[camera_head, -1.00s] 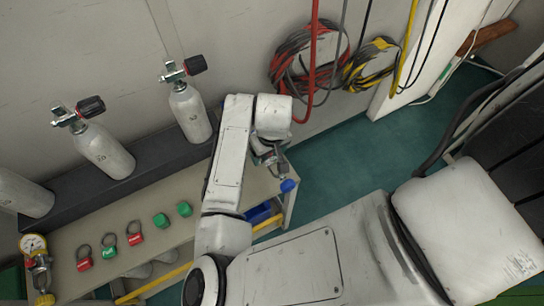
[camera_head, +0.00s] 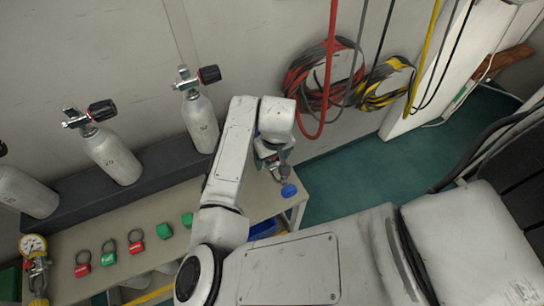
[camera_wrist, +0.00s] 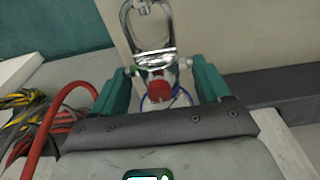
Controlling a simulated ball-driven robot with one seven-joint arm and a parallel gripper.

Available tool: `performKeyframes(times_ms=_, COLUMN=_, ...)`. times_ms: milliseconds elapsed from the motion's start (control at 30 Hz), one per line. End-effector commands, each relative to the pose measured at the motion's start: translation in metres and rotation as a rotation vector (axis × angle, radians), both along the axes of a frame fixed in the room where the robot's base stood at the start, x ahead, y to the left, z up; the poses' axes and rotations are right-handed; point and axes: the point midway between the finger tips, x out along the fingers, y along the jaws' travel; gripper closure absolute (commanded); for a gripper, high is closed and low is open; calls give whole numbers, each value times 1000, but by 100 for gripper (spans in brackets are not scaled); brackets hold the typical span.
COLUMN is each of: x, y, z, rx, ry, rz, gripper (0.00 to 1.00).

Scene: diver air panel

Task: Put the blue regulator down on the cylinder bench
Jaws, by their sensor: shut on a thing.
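The blue regulator (camera_head: 289,190) shows its blue cap below my gripper (camera_head: 271,160) in the head view. In the wrist view the regulator (camera_wrist: 156,58) has a chrome yoke, a red knob and a thin blue ring. It sits between the two teal fingers of my gripper (camera_wrist: 158,82), which is shut on it. The cylinder bench (camera_head: 150,212) has a beige top, and the regulator appears over its right end. I cannot tell whether the regulator touches the bench top. My arm hides part of the bench.
Cylinders (camera_head: 112,157) stand along a dark ledge (camera_head: 85,200) behind the bench top. Red and green tags (camera_head: 108,256) and a gauge regulator (camera_head: 35,262) are at the left. Coiled hoses (camera_head: 322,75) hang on the wall. The bench's right end looks clear.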

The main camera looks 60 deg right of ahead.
Motion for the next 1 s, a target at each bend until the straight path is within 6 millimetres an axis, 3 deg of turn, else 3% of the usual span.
performKeyframes(times_ms=467, x=0, y=0, z=0, rx=-1, ry=0, rz=1, gripper=81)
performKeyframes(times_ms=1000, x=0, y=0, z=-12, rx=-1, ry=1, rz=1, gripper=81)
